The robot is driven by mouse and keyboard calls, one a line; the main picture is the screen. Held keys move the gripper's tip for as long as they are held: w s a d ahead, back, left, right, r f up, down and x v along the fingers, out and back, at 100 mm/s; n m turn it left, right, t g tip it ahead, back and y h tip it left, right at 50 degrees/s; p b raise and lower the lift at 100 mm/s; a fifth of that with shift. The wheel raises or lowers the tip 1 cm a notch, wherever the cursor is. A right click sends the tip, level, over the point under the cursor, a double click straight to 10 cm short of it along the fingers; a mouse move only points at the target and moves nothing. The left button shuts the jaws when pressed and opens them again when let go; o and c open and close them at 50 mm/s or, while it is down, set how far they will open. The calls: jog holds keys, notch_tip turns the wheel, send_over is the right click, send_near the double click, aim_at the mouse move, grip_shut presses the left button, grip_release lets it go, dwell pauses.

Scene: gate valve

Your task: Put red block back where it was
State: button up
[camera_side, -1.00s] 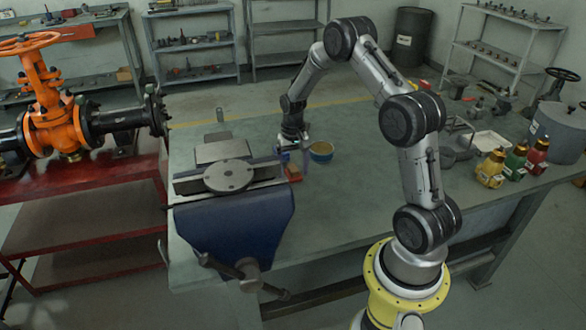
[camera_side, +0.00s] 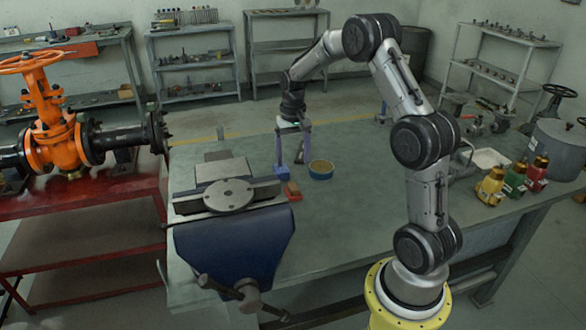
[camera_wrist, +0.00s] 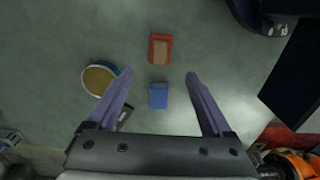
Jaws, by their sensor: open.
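The red block (camera_side: 293,190) lies on the green-grey bench just right of the vise. In the wrist view the red block (camera_wrist: 160,48) has a tan top face and lies ahead of my fingertips. A blue block (camera_wrist: 158,96) shows between my fingers in the wrist view; it also shows in the side view (camera_side: 281,172), close behind the red block, with a small gap between them. My gripper (camera_side: 290,162) is open and empty, pointing down above the bench near the blocks. Its two purple fingers (camera_wrist: 158,77) are spread wide.
A round blue-rimmed container (camera_side: 321,169) stands right of the blocks; it is left of them in the wrist view (camera_wrist: 99,79). The blue vise (camera_side: 235,235) with its round plate is close on the left. The bench middle is clear.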

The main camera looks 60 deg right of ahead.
jog(key=s+a+r+n+t, duration=0.3)
jog(key=s+a+r+n, duration=0.35)
jog(key=a+r, duration=0.8)
jog(key=s+a+n+t, duration=0.1)
jog(key=s+a, duration=0.3)
jog(key=s, duration=0.4)
jog(key=s+a+n+t, duration=0.1)
jog(key=s+a, duration=0.4)
jog(key=s, duration=0.2)
jog(key=shift+s+t, duration=0.3)
jog(key=shift+s, duration=0.1)
